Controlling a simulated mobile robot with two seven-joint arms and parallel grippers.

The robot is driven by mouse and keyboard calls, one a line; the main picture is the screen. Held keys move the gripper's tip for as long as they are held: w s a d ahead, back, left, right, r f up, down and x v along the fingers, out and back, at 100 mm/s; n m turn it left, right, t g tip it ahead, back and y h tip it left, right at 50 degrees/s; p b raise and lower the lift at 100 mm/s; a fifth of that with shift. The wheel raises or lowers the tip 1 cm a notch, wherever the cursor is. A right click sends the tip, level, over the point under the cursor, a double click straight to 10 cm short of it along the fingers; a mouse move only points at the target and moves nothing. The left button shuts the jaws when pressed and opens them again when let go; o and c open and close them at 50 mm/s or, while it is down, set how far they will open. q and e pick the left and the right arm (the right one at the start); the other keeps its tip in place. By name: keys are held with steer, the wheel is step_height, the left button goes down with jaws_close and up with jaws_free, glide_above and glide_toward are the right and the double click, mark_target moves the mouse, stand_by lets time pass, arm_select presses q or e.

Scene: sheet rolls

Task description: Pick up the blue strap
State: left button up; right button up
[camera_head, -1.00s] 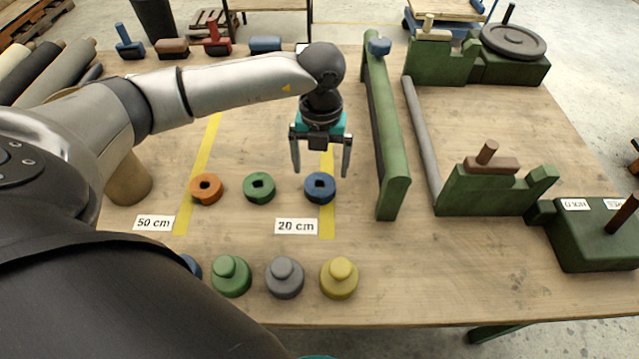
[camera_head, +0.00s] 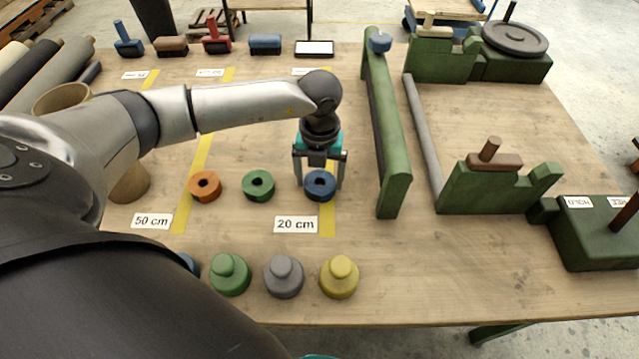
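The blue strap (camera_head: 320,187) is a small rolled ring with a dark hole, lying on the wooden table just above the "20 cm" label. My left gripper (camera_head: 320,180) is lowered over it from above. Its two fingers are apart, one on each side of the ring; whether they touch it I cannot tell.
A green strap roll (camera_head: 258,186) and an orange one (camera_head: 205,187) lie to the left. A long green bar (camera_head: 388,140) stands close to the right. Green, grey (camera_head: 284,277) and yellow (camera_head: 339,278) knobbed pieces stand nearer the front edge.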

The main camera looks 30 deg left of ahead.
arm_select(q)
steer(key=c, duration=0.6)
steer(key=shift+r, duration=0.1)
